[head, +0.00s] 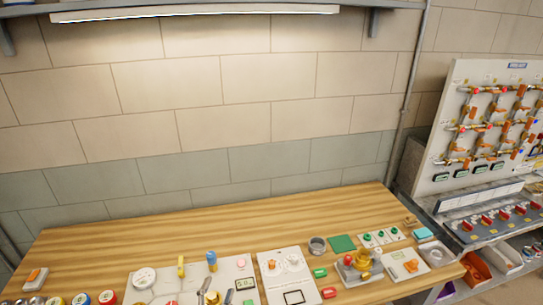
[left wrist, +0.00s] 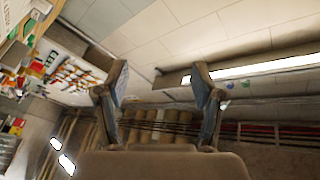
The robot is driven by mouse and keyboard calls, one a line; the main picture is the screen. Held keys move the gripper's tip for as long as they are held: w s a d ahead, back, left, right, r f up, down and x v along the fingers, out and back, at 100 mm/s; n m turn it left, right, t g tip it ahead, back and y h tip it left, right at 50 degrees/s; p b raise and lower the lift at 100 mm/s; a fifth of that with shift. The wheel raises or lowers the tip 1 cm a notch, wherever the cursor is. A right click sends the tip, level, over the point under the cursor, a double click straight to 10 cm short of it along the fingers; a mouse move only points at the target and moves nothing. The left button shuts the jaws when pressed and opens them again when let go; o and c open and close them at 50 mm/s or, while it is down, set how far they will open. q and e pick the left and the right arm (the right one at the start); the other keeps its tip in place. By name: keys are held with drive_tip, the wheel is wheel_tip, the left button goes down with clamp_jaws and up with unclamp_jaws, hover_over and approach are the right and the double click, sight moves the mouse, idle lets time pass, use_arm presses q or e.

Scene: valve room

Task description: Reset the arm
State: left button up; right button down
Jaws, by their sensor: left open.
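My left gripper (left wrist: 160,88) shows in the left wrist view, with its two fingers spread wide apart. The space between the fingers is empty, and only the wall and ceiling area lie behind it. I cannot make out either gripper or arm in the head view. My right gripper is in neither view.
A wooden workbench (head: 150,240) runs along the block wall in the head view, its front half crowded with valves, plates and buttons. A brass valve (head: 365,262) stands at the right. A pipe panel (head: 490,120) stands farther right. The bench's back strip is clear.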

use_arm(q)
drive_tip(key=s+a+f+n+g+y, duration=0.25)
drive_tip(key=s+f+g, duration=0.2)
drive_tip(key=f, duration=0.45)
drive_tip(key=s+a+f+n+g+y, duration=0.2)
drive_tip(key=s+a+f+n+g, duration=0.2)
drive_tip(key=s+f, duration=0.3)
drive_tip(key=s+f+n+g, duration=0.2)
drive_tip(key=s+f+g, duration=0.65)
drive_tip(key=s, duration=0.65)
wheel_tip(320, 180, down, 25)
drive_tip(key=s, duration=0.2)
drive_tip(key=s+a+f+g, duration=0.1)
drive_tip(key=s+a+f, duration=0.1)
drive_tip(key=s+f, duration=1.6)
drive_tip(key=shift+s+a+f+h, duration=0.25)
drive_tip(key=shift+a+h, duration=0.1)
drive_tip(key=shift+a, duration=0.05)
drive_tip(key=shift+g, duration=0.3)
